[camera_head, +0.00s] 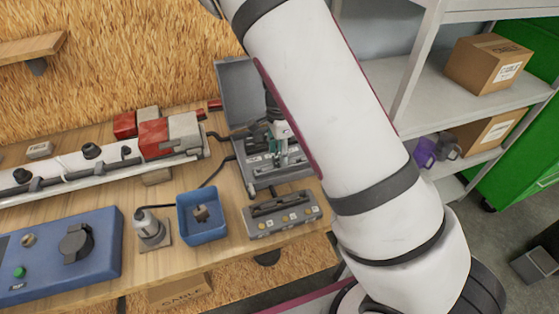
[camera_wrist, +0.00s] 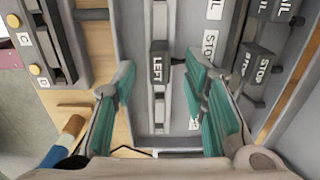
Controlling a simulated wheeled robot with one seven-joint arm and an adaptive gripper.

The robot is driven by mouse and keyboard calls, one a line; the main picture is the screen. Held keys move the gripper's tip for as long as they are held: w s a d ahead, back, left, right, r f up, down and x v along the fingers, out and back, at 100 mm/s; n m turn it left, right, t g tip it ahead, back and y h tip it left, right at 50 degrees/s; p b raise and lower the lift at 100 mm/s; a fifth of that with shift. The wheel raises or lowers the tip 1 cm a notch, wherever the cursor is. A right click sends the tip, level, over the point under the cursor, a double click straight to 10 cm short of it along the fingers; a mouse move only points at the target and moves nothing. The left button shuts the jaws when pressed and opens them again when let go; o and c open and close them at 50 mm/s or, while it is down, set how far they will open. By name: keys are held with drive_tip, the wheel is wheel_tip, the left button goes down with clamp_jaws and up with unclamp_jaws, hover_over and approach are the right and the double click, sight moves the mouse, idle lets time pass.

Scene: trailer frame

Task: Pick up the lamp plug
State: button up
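A dark plug labelled LEFT (camera_wrist: 159,64) stands in the grey open case, on a narrow light strip. Plugs labelled STOP (camera_wrist: 257,64) and TAIL (camera_wrist: 283,10) sit to its right. No label reads lamp, so I cannot tell which one is the lamp plug. My gripper (camera_wrist: 160,82) is open, its teal fingers on either side of the LEFT plug with gaps to both. No contact shows. In the head view my gripper (camera_head: 281,132) is over the grey case (camera_head: 240,85), partly hidden by my arm.
A blue bin (camera_head: 203,232) with a small item and a grey socket strip (camera_head: 283,213) stand in front of the case. A blue panel (camera_head: 60,258) and a long white bar with red blocks (camera_head: 153,138) lie left. Shelves (camera_head: 430,90) with boxes stand right.

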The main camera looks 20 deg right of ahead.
drive_tip(key=shift+f, duration=1.15)
drive_tip(key=c, duration=0.8)
drive_tip(key=shift+c, duration=0.2)
drive_tip(key=shift+r, duration=0.15)
